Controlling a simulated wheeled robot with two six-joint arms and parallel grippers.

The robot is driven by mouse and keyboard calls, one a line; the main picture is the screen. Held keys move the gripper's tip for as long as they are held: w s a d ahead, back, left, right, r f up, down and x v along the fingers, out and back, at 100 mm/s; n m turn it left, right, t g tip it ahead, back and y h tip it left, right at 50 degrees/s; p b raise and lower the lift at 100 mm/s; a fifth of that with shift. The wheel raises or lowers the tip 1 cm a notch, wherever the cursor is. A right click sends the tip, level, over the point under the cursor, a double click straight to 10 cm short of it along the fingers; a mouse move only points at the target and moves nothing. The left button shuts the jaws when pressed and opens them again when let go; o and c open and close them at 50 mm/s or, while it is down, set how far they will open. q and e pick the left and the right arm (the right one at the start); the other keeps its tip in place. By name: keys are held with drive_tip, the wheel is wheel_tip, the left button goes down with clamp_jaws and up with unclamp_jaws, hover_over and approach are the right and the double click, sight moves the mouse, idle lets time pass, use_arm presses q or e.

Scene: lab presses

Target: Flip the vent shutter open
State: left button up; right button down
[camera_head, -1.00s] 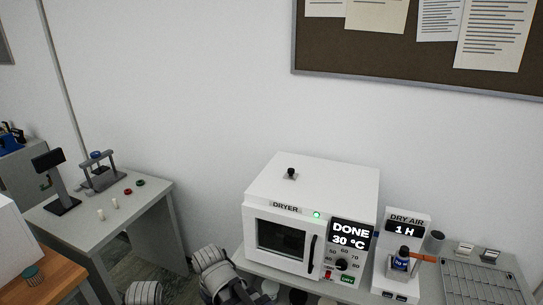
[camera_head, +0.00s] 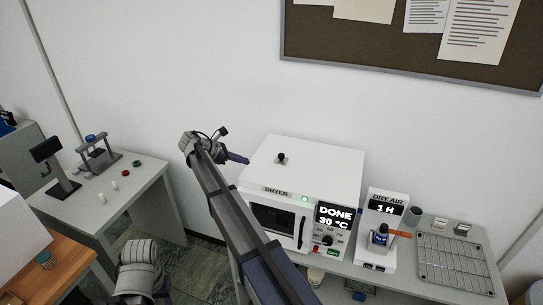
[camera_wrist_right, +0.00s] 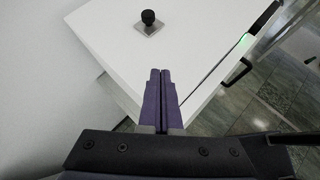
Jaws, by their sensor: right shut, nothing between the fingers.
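The white dryer (camera_head: 320,155) stands on the grey bench, its screen reading DONE 30 °C. On its top is a small grey square plate with a black knob (camera_head: 281,158), which looks like the vent shutter; it also shows in the right wrist view (camera_wrist_right: 148,18). Whether a vent hole lies under the plate cannot be seen. My right gripper (camera_head: 245,160) is at the left side of the dryer top, apart from the knob. In the right wrist view its purple fingers (camera_wrist_right: 160,72) are together and empty, pointing toward the knob. My left gripper is not visible.
A dry air unit (camera_head: 384,215) with a blue-capped bottle (camera_head: 381,236) stands right of the dryer. A wire rack (camera_head: 455,262) lies farther right. The dryer top around the knob is clear. A separate table (camera_head: 140,200) stands at left.

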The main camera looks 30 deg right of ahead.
drive_tip(key=shift+w+d+r+n+h, duration=0.25)
drive_tip(key=shift+w+r+n, duration=0.15)
drive_tip(key=shift+w, duration=0.2)
drive_tip(key=shift+w+d+r+n+h, duration=0.15)
drive_tip(key=shift+w+d+r+n, duration=0.2)
drive_tip(key=shift+w, duration=0.25)
drive_tip(key=shift+a, duration=0.1)
drive_tip(key=b, duration=0.6)
approach(280, 160)
wheel_tip(280, 160, down, 2)
drive_tip(key=shift+w+f, duration=0.15)
drive_tip(key=shift+f, duration=0.05)
drive_tip(key=d, duration=0.3)
drive_tip(key=shift+d+p, duration=0.3)
drive_tip(key=shift+d, duration=0.6)
